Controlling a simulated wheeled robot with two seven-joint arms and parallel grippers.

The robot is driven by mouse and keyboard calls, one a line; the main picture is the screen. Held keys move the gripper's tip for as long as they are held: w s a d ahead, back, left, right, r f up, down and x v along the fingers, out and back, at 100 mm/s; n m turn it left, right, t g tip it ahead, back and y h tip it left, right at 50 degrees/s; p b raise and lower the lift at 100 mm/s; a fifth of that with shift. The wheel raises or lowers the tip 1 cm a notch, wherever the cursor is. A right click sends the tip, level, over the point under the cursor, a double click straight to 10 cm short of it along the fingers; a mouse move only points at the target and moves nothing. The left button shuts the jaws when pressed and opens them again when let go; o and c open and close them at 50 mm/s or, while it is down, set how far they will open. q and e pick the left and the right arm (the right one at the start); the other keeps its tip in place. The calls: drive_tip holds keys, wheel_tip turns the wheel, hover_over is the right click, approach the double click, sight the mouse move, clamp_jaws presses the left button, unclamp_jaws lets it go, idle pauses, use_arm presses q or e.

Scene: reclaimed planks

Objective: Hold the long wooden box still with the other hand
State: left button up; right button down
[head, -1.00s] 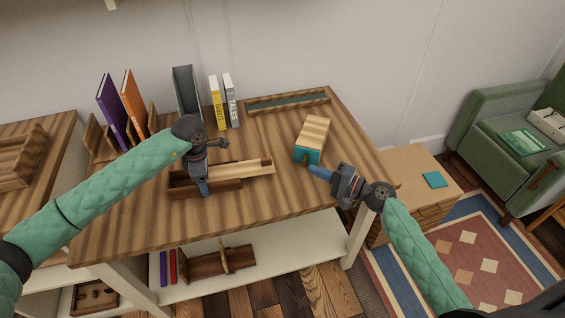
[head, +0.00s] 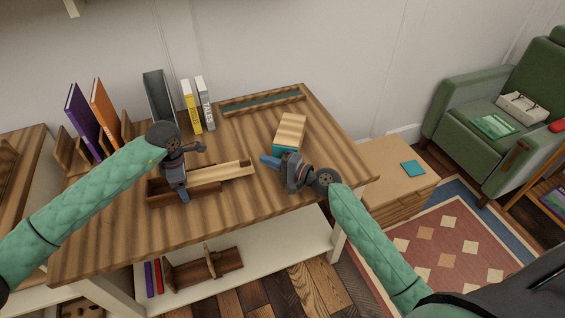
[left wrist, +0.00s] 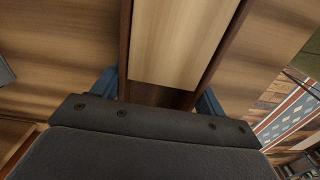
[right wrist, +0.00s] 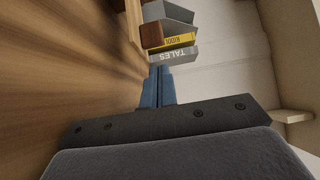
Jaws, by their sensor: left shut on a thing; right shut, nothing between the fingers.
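The long wooden box (head: 205,189) is dark wood and lies on the plank desk. Its pale lid (head: 226,174) is slid partly out and juts past the box's right end. My left gripper (head: 184,196) is shut across the box; in the left wrist view its blue fingers (left wrist: 158,98) press on both side walls, with the pale lid (left wrist: 178,45) between the walls. My right gripper (head: 265,161) is shut and empty, just right of the lid's outer end and apart from it. In the right wrist view its fingers (right wrist: 158,88) are together.
A shallow tray (head: 262,102) lies at the desk's back edge. Books (head: 197,106) and a grey holder (head: 159,98) stand behind the long box. The desk's front right is clear.

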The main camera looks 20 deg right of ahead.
sight(239, 173)
drive_tip(key=shift+a, duration=1.2)
drive_tip(key=a, duration=1)
drive_tip(key=shift+a, duration=0.9)
use_arm(q)
drive_tip(key=shift+d, duration=0.1)
use_arm(e)
drive_tip(key=shift+s, duration=0.1)
use_arm(q)
drive_tip(key=shift+s, duration=0.1)
use_arm(e)
drive_tip(key=shift+d, duration=0.45)
drive_tip(key=d, duration=0.4)
drive_tip(key=v, duration=0.9)
drive_tip(key=shift+s+r, duration=0.1)
drive_tip(key=shift+s, duration=0.1)
